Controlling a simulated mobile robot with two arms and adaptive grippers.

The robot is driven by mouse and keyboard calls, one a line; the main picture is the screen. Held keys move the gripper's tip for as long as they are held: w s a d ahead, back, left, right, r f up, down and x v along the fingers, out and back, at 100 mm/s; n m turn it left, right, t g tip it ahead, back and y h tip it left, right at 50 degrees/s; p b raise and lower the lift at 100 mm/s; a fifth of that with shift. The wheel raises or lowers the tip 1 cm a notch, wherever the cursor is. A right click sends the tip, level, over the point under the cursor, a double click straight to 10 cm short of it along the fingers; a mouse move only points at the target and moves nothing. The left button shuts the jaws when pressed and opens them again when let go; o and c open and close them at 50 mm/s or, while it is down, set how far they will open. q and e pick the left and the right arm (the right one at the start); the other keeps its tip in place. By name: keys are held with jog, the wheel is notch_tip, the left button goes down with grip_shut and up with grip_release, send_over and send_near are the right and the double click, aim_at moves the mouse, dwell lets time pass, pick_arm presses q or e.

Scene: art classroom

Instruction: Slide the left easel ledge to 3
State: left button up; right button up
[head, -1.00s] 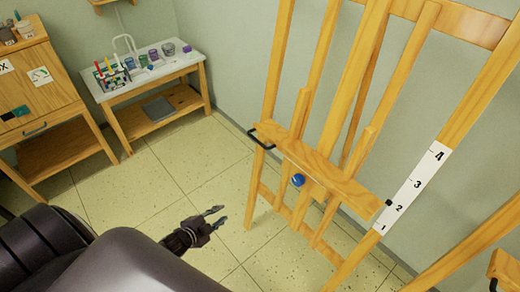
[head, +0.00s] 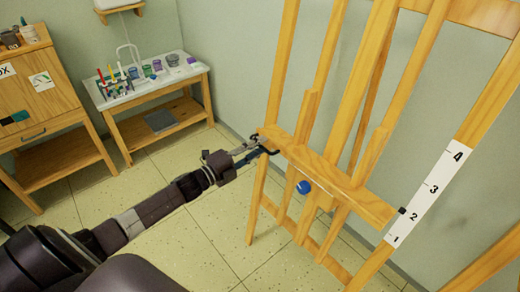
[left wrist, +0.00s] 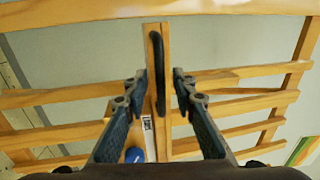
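The wooden easel ledge (head: 335,180) runs across the left easel. Its black pointer (head: 402,211) is beside the 2 on the white scale strip (head: 428,198), which is marked 1 to 4. A blue knob (head: 304,187) is below the ledge. A black handle (left wrist: 158,70) is on the ledge's left end. My left gripper (head: 257,143) is at this handle. In the left wrist view, the fingers of my left gripper (left wrist: 154,77) are apart, one on each side of the handle, with visible gaps. My right gripper is not in view.
A white-topped side table (head: 150,84) with paint jars and brushes stands at the back left, beside a wooden cabinet (head: 50,105). The tiled floor (head: 200,225) in front of the easel is clear. The wall (head: 230,60) is behind the easel.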

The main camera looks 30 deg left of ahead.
pick_arm(q)
jog(key=shift+w+d, duration=0.15)
jog(key=shift+w, duration=0.25)
jog(key=shift+c, duration=0.5)
grip_shut()
